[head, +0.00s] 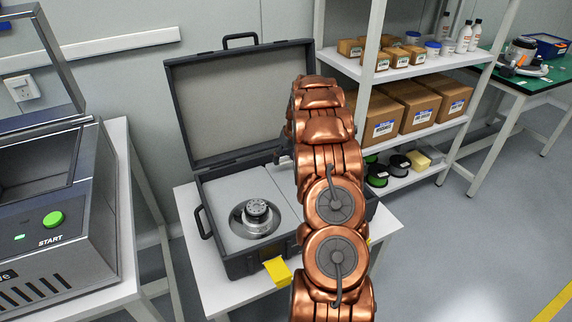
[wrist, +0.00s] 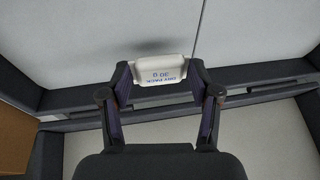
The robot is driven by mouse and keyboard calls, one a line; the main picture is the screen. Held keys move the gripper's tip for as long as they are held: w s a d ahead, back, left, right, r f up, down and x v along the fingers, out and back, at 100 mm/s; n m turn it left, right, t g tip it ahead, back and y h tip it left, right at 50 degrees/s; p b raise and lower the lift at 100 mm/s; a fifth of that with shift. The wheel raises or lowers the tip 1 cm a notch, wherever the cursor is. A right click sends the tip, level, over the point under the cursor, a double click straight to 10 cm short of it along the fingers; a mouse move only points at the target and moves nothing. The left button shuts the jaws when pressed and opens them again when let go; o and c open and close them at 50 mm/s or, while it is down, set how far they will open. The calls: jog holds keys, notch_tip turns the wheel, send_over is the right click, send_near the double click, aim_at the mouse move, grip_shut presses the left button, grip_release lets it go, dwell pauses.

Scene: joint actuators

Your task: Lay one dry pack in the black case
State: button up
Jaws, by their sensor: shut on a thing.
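The black case (head: 240,262) stands open on a small white table, lid leaning back. It holds pale grey foam (head: 228,185) with a round metal actuator (head: 254,219) in the left part. In the wrist view, my gripper (wrist: 159,70) is shut on a white dry pack (wrist: 158,76) with blue print, held between its two fingertips. Pale foam and the dark case wall (wrist: 260,75) show beyond and under the pack. I cannot tell whether the pack touches the foam. In the head view my copper arm hides the gripper, the pack and much of the case's right side.
A grey machine (head: 60,230) with a green start button stands at left. A shelf (head: 420,68) with cardboard boxes, bottles and spools stands at right. A yellow tag (head: 278,270) hangs at the case front. A green-topped bench (head: 530,82) is at far right.

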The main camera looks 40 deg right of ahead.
aim_at(288, 160)
jog(key=shift+d, duration=0.2)
notch_tip(288, 160, down, 4)
jog(key=shift+r, duration=0.15)
jog(key=o, duration=0.9)
